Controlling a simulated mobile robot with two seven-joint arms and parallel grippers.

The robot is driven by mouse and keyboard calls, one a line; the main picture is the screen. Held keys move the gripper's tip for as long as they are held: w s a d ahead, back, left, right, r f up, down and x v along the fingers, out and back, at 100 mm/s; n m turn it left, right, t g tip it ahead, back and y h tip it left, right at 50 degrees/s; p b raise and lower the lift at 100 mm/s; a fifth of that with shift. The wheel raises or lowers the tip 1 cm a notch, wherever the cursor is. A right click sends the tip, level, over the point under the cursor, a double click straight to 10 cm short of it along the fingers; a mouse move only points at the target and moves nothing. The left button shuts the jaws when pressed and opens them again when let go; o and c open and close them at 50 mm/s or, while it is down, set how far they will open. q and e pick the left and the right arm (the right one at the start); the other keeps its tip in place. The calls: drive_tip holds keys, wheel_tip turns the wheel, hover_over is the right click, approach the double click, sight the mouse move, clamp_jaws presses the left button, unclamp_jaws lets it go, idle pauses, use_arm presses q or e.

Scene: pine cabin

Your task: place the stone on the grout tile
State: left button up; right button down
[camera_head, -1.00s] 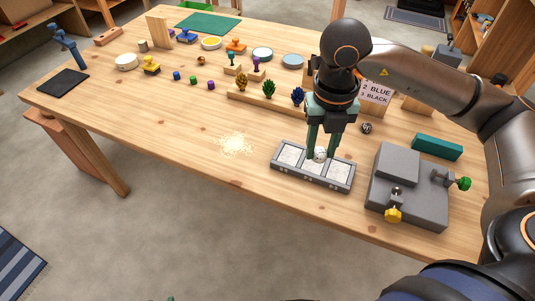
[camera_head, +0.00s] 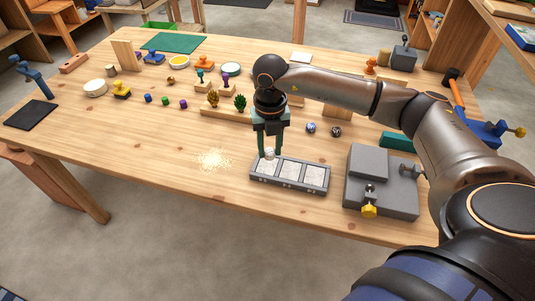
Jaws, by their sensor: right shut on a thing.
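My right gripper (camera_head: 269,152) comes down from above, its two green fingers shut on a small pale, speckled stone (camera_head: 270,153). The fingers hide part of the stone. It is at the back edge of the left section of a grey tray (camera_head: 289,187), which holds three pale grout squares in a row; the left square (camera_head: 266,168) is nearest. I cannot tell whether the stone touches it. My left gripper is not in view.
A grey block fixture with a yellow knob (camera_head: 369,211) stands right of the tray. Two small round stones, one bluish (camera_head: 311,127) and one dark (camera_head: 336,132), lie behind it. Pale crumbs (camera_head: 214,160) lie to the left. The table's front left is clear.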

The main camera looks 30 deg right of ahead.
drive_tip(key=shift+w+d+f, duration=0.25)
drive_tip(key=shift+w+f, duration=0.6)
drive_tip(key=shift+f, duration=0.3)
drive_tip(key=shift+w+f, duration=0.1)
drive_tip(key=shift+f, duration=1.45)
